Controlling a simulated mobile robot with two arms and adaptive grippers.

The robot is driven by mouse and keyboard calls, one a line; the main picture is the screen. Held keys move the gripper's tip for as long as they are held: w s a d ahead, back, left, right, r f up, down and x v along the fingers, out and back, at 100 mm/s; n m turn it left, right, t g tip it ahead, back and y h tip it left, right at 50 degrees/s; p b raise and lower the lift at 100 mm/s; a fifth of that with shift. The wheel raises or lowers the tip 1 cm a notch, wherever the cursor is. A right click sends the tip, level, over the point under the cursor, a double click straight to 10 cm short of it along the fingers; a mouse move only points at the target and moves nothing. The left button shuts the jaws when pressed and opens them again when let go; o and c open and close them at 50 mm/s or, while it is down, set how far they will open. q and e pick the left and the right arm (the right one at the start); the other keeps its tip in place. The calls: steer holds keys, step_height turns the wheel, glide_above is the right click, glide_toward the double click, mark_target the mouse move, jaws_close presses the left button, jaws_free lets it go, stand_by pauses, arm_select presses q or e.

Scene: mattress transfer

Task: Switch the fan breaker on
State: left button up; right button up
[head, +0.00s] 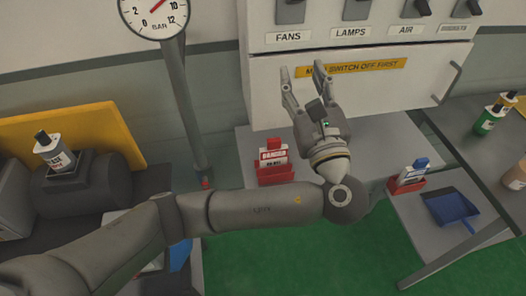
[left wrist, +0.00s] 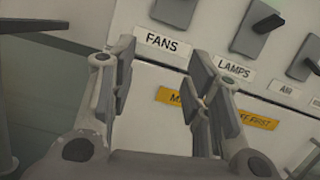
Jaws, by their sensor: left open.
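The fan breaker (head: 290,12) is a dark switch above the FANS label (head: 288,37) on a white cabinet, cut off by the top edge of the head view. In the left wrist view the fan breaker (left wrist: 181,12) is also cut off at the top, so its lever position cannot be told. My left gripper (head: 303,74) is open and empty, in front of the cabinet and below the FANS and LAMPS labels. In the left wrist view its fingers (left wrist: 160,75) stand apart below the fan breaker, not touching it. My right gripper is not in view.
The lamps breaker (head: 357,10), air breaker (head: 418,8) and another breaker (head: 467,7) sit to the right. A yellow sign (head: 385,66) is below them. A gauge (head: 153,14) on a pipe stands left. A danger-labelled item (head: 273,157) sits in a red holder below.

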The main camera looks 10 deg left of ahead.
arm_select(q)
steer(key=s+a+f+n+g+h, duration=0.1)
steer(key=a+f+n+g, duration=0.2)
steer(key=f, duration=0.5)
steer(key=s+a+f+n+g+h, duration=0.1)
steer(key=a+f+n+g, duration=0.3)
steer(key=f, duration=0.5)
steer(key=shift+a+f+n+g+h, duration=0.2)
steer(key=shift+n+g+h, duration=0.2)
steer(key=shift+n, duration=0.7)
